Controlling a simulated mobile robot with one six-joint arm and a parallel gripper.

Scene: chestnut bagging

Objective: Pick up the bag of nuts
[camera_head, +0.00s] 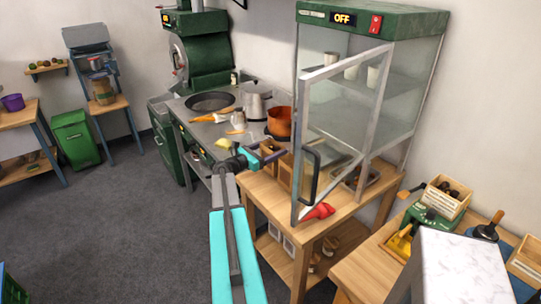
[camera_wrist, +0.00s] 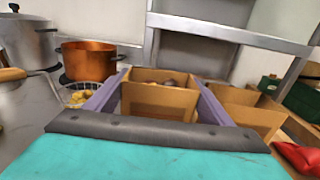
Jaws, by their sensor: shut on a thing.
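An open-topped brown bag (camera_wrist: 160,101) with dark round nuts inside stands upright between the two purple fingers of my gripper (camera_wrist: 161,82) in the wrist view. The fingers press on its left and right sides, and its lower part is hidden behind my gripper's dark palm. In the head view my gripper (camera_head: 268,155) is at the left end of the wooden table, with the bag (camera_head: 269,146) partly hidden behind it. I cannot tell whether the bag touches the tabletop.
A second brown container (camera_wrist: 250,114) stands close on the right. A glass cabinet (camera_head: 345,110) with its door (camera_head: 340,130) swung open rises to the right. A red cloth-like thing (camera_head: 318,211) lies at the table's front. An orange pot (camera_head: 280,121) stands on the stove at the left.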

